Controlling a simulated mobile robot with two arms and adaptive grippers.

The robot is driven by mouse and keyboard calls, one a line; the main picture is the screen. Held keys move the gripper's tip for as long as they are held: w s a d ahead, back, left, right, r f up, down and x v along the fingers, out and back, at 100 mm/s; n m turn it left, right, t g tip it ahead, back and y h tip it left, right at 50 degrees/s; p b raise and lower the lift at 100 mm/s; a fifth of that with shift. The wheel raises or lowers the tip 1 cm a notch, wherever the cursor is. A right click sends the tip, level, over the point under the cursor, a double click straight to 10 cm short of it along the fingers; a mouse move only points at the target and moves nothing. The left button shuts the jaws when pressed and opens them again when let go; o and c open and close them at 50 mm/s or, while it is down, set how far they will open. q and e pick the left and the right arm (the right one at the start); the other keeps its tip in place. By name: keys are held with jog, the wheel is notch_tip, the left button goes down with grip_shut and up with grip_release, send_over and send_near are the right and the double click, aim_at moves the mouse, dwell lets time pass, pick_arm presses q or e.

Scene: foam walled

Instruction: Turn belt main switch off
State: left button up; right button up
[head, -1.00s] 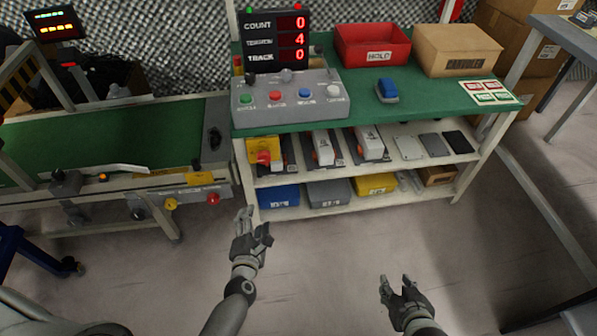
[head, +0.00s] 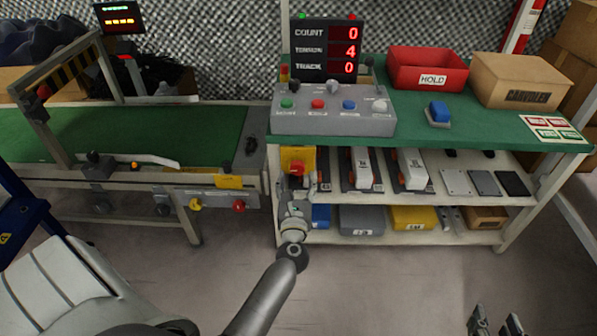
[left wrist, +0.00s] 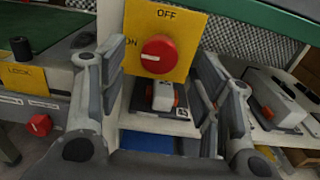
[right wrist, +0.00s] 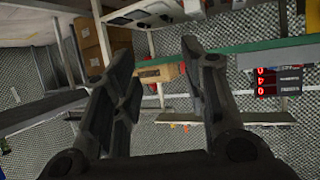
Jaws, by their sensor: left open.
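The belt main switch is a red rotary knob (left wrist: 158,54) on a yellow plate (left wrist: 185,22) marked OFF at the top and ON at the left. In the head view the yellow plate (head: 298,153) sits at the left end of the bench, under the green top. My left gripper (head: 298,190) is just in front of and below it. In the left wrist view its open fingers (left wrist: 160,85) stand either side of the knob, apart from it. My right gripper (head: 495,322) is low at the bottom right, open and empty, and its fingers (right wrist: 158,75) show apart in the right wrist view.
A control box (head: 333,112) with coloured buttons stands above the switch. Shelves below hold devices and bins, such as a yellow bin (head: 412,218). The conveyor (head: 130,130) is at the left, with another red knob (head: 239,206) on its side. The floor in front is clear.

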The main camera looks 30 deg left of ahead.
aim_at(297, 170)
pick_arm(q)
jog(key=shift+x, duration=2.5)
pick_arm(e)
jog(key=shift+w+a+r+t, duration=0.15)
jog(key=shift+w+r+t, duration=0.15)
jog(key=shift+r, duration=0.25)
jog(key=shift+w+a+r+t, duration=0.15)
jog(key=shift+w+r+t, duration=0.15)
jog(key=shift+r, duration=0.25)
pick_arm(q)
jog(key=c, duration=1)
